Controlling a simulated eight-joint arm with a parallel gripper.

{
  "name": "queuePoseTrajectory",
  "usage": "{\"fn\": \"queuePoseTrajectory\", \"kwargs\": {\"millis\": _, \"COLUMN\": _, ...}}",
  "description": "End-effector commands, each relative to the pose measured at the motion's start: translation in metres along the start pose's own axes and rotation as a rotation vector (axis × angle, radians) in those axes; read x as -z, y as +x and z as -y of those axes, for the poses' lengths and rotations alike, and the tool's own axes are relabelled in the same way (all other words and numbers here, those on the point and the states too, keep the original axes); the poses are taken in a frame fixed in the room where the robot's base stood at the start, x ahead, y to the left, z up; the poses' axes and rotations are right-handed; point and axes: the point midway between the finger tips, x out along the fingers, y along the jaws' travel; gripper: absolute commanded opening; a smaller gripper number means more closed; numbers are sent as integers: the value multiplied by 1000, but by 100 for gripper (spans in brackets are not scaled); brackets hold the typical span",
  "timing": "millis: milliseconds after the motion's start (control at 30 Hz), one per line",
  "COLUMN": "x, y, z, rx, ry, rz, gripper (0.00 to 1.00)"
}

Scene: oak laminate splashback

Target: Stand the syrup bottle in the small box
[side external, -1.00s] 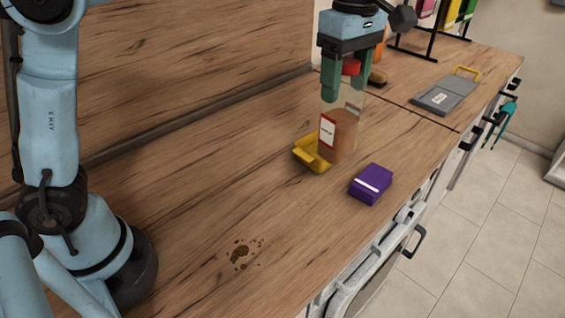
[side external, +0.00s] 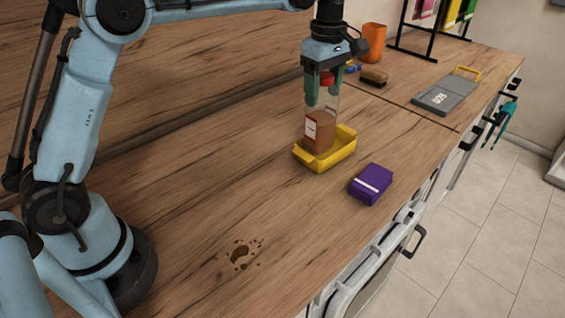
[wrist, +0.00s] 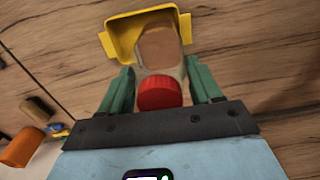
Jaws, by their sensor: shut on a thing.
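The syrup bottle (side external: 319,130) is clear with brown contents, a red cap and a white and red label. It is upright in the side view, with its lower end over or inside the small yellow box (side external: 342,155); I cannot tell whether it touches the floor of the box. My gripper (side external: 323,93) is shut on the bottle's upper part, just below the cap. In the wrist view the red cap (wrist: 160,93) sits between the green fingers, and the yellow box (wrist: 122,38) surrounds the bottle's far end. The bottle's base is hidden by the box wall in the side view.
A purple box (side external: 371,184) lies right of the yellow box. A brown brush-like block (side external: 373,77), an orange cup (side external: 374,42) and a grey board (side external: 446,96) stand farther back. Brown crumbs or stains (side external: 242,254) mark the front counter. The counter left of the box is clear.

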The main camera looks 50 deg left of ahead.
Motion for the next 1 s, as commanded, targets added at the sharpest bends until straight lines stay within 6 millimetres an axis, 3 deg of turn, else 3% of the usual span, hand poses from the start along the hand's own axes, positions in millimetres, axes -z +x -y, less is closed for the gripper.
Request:
{"fn": "queuePoseTrajectory", "kwargs": {"millis": 233, "x": 0, "y": 30, "z": 0, "rx": 0, "ry": 0, "rz": 0, "gripper": 0}}
{"fn": "queuePoseTrajectory", "kwargs": {"millis": 700, "x": 0, "y": 36, "z": 0, "rx": 0, "ry": -1, "rz": 0, "gripper": 0}}
{"fn": "queuePoseTrajectory", "kwargs": {"millis": 733, "x": 0, "y": 36, "z": 0, "rx": 0, "ry": -1, "rz": 0, "gripper": 68}}
{"fn": "queuePoseTrajectory", "kwargs": {"millis": 867, "x": 0, "y": 36, "z": 0, "rx": 0, "ry": -1, "rz": 0, "gripper": 88}}
{"fn": "queuePoseTrajectory", "kwargs": {"millis": 1000, "x": 0, "y": 36, "z": 0, "rx": 0, "ry": -1, "rz": 0, "gripper": 89}}
